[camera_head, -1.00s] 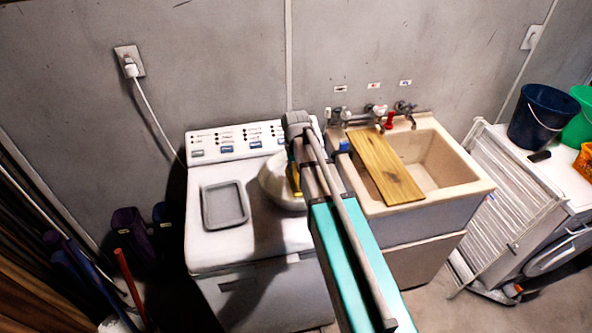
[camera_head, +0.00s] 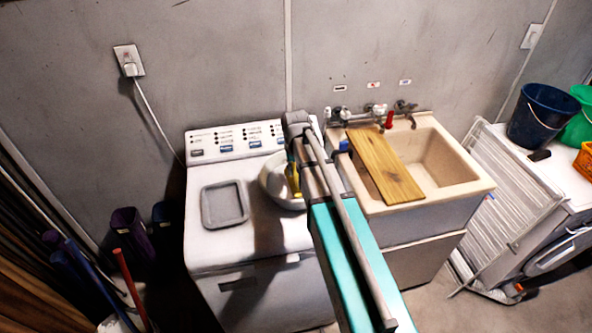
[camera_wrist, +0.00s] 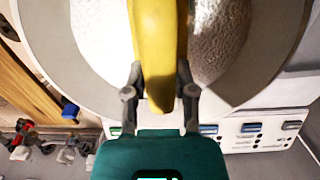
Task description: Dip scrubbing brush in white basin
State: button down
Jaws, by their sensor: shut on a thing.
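My gripper (camera_wrist: 160,92) is shut on the yellow handle of the scrubbing brush (camera_wrist: 158,50) in the wrist view. The brush's far end runs out of the top of that view, so its bristles are hidden. The white basin (camera_head: 270,187) stands on the washing machine, partly hidden behind my arm. Its rim (camera_wrist: 75,72) curves around the brush in the wrist view. In the head view the yellow brush (camera_head: 292,178) is over the basin's right part. I cannot tell whether it touches the inside.
The washing machine (camera_head: 222,247) carries a grey tray (camera_head: 225,205) left of the basin. A wooden board (camera_head: 385,167) lies across the sink (camera_head: 455,190) at the right, near several taps. Blue (camera_head: 541,115) and green buckets stand far right.

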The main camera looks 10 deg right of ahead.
dwell(0.6)
notch_tip(320, 180, up, 11)
jog(key=p, duration=1.1)
